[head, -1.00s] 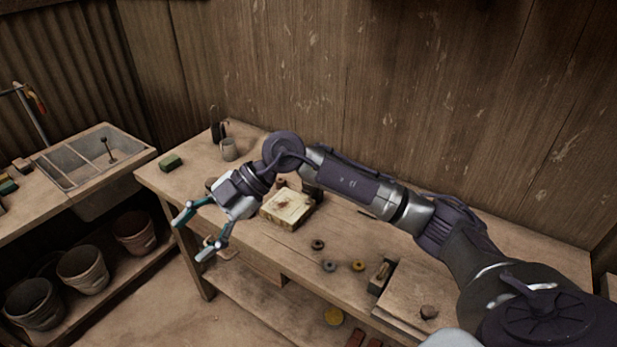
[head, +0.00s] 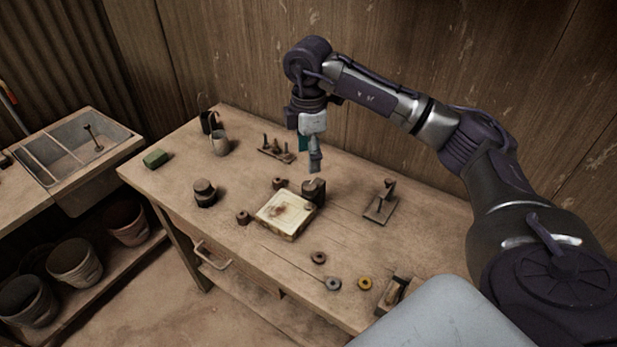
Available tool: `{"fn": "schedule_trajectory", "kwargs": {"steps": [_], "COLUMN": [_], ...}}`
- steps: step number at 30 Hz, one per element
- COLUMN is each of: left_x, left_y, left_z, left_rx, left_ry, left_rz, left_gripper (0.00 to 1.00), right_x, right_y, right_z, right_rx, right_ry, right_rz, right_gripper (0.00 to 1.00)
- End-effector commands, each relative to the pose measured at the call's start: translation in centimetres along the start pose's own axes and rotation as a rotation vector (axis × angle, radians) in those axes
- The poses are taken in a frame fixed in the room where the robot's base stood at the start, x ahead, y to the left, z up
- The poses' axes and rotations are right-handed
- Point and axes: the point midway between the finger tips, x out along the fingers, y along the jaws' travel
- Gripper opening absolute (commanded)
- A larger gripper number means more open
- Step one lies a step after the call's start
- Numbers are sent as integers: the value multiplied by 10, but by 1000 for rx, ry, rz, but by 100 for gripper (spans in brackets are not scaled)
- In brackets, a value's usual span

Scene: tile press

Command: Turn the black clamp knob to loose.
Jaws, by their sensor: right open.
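A pale square plate (head: 286,214) with a dark mark lies on the wooden workbench. A dark block with a lighter brown top (head: 315,190) stands at its back right corner. Small dark round pieces sit at its left corner (head: 243,217) and behind it (head: 279,183). I cannot tell for sure which of these is the black clamp knob, nor how it is turned. My right gripper (head: 310,160) is open, points down and hangs just above the dark block, with no clear contact. One finger partly hides the other. My left gripper is out of view.
On the workbench (head: 165,187) are a dark pot (head: 205,193), a grey mug (head: 220,144), a green block (head: 155,158), a rack with upright pegs (head: 275,149) and a small stand (head: 382,203). Several rings lie in front. A sink (head: 75,153) stands at left.

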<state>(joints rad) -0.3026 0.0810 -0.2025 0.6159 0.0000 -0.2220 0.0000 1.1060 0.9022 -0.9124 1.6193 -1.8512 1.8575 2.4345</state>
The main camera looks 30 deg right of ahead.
Motion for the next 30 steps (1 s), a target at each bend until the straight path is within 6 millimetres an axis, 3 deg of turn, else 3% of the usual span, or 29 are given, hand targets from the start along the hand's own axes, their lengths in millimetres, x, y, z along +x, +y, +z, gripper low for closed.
{"fn": "schedule_trajectory", "kwargs": {"steps": [3, 5, 9, 12, 15, 26, 30], "left_x": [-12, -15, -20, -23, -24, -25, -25], "left_y": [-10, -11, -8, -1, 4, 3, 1], "left_z": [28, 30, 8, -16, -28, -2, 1], "left_rx": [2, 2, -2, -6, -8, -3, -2], "left_ry": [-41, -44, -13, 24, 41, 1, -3], "left_rz": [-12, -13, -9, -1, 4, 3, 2], "left_gripper": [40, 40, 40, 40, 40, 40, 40], "right_x": [26, 38, 64, 78, 88, 95, 94], "right_y": [-1, -1, -1, -1, 0, 0, 0], "right_z": [1, 1, 0, 0, 0, 0, 0], "right_rx": [2, 2, -1, 0, 0, 0, -1], "right_ry": [-3, -2, 0, 0, 0, 2, 2], "right_rz": [-7, -6, -4, -3, -2, 0, 0], "right_gripper": [66, 66, 66, 66, 66, 66, 46]}}
